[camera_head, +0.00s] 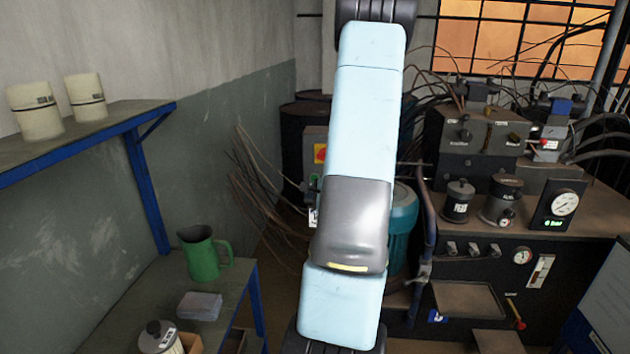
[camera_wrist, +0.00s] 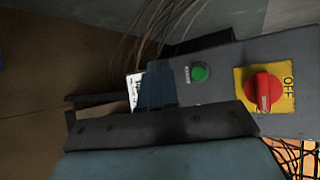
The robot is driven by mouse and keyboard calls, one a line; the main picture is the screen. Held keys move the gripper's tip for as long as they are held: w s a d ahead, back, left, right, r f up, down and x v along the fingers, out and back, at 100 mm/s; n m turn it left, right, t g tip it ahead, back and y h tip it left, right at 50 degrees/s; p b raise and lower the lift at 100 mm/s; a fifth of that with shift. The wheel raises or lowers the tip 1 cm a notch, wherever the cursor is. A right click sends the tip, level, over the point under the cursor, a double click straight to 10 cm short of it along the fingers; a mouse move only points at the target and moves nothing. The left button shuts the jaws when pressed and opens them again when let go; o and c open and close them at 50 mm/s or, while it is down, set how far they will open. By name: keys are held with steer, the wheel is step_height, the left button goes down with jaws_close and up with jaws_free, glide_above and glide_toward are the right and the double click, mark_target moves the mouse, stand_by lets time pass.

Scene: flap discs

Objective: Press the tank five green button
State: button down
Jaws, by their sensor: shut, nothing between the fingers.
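The green button (camera_wrist: 200,73) is a small round push button on a grey control box (camera_wrist: 222,95) in the wrist view. A small label sits beside it. On the same box, to the right, is a red rotary switch (camera_wrist: 263,91) on a yellow plate marked OFF.
In the head view, a bench with gauges and valves (camera_head: 563,204) stands at right. A shelf with a green jug (camera_head: 203,255) stands at left. Dark drums (camera_head: 298,125) and loose rods are behind my arm. A white card (camera_wrist: 133,90) shows by the fingers.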

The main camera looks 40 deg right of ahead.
steer(key=w+d, duration=0.5)
steer(key=d, duration=0.1)
stand_by(0.3)
steer(key=shift+w+d, duration=0.6)
steer(key=shift+d, duration=0.1)
stand_by(3.1)
steer(key=shift+r, duration=0.1)
steer(key=shift+s+a, duration=0.55)
steer(key=shift+a, duration=0.15)
steer(key=shift+s+a, duration=1.6)
steer(key=shift+a, duration=0.3)
